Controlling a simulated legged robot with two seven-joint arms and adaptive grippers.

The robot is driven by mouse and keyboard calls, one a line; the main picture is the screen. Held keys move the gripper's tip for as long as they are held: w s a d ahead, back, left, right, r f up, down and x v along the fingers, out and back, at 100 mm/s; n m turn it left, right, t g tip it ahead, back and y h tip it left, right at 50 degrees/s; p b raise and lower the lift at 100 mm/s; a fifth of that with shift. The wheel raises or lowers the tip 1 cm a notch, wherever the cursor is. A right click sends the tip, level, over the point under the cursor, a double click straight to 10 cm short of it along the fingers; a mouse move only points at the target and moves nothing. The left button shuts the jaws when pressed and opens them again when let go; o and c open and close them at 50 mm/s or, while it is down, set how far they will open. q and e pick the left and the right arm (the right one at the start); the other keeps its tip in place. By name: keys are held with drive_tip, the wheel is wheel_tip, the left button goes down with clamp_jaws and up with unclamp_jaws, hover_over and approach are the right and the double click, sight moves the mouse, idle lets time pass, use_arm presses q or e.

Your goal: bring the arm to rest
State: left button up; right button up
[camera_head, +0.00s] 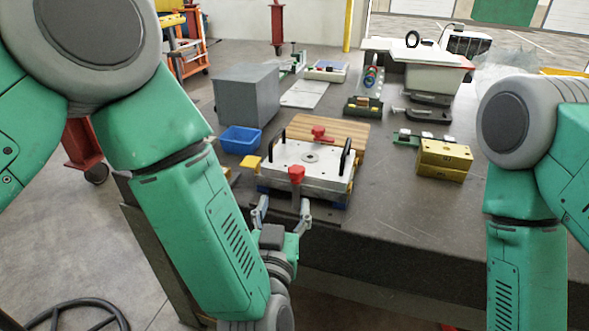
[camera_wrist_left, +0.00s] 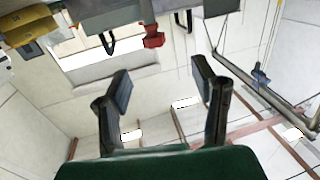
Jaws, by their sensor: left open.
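My left gripper (camera_head: 283,212) is open and empty at the table's front edge, just in front of the mould base (camera_head: 310,160). The mould base is a pale plate with black handles, a round centre and two red knobs, the nearer red knob (camera_head: 296,175) standing just behind the gripper. In the left wrist view, the open fingers (camera_wrist_left: 162,88) have nothing between them. A red knob (camera_wrist_left: 153,38) shows beyond them at the top. My right arm comes in at the right; its gripper is out of the frame.
The dark table (camera_head: 400,205) is bare at the front right. A blue bin (camera_head: 240,140), a grey box (camera_head: 247,95), a wooden board (camera_head: 340,132) and yellow blocks (camera_head: 443,158) stand around the mould base. A white-topped container (camera_head: 433,78) stands at the back.

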use_arm(q)
drive_tip(key=shift+s, duration=0.25)
drive_tip(key=s+a+f+g+b, duration=0.1)
drive_tip(key=s+a+f+g, duration=0.2)
drive_tip(key=f, duration=0.4)
drive_tip(key=s+a+f+g+b, duration=0.1)
drive_tip(key=s+a+f+g, duration=0.15)
drive_tip(key=a+f, duration=0.35)
drive_tip(key=s+a+f+g+b, duration=0.1)
drive_tip(key=s+a+f+g, duration=0.15)
drive_tip(key=f, duration=0.55)
drive_tip(key=s+a+f+g+y+b, duration=0.1)
drive_tip(key=s+a+f+g, duration=0.3)
drive_tip(key=s+a, duration=0.3)
drive_tip(key=s+a+f+g+y+b, duration=0.1)
drive_tip(key=s+a+f+g, duration=0.4)
drive_tip(key=s, duration=0.7)
drive_tip(key=shift+a+f+n, duration=0.4)
drive_tip(key=shift+a+f, duration=0.35)
drive_tip(key=shift+a, duration=0.3)
use_arm(e)
drive_tip(key=f, duration=0.5)
drive_tip(key=shift+w+d, duration=0.1)
drive_tip(key=shift+d, duration=0.15)
use_arm(q)
drive_tip(key=shift+a, duration=0.1)
use_arm(e)
drive_tip(key=shift+a, duration=0.1)
use_arm(q)
drive_tip(key=shift+w, duration=0.15)
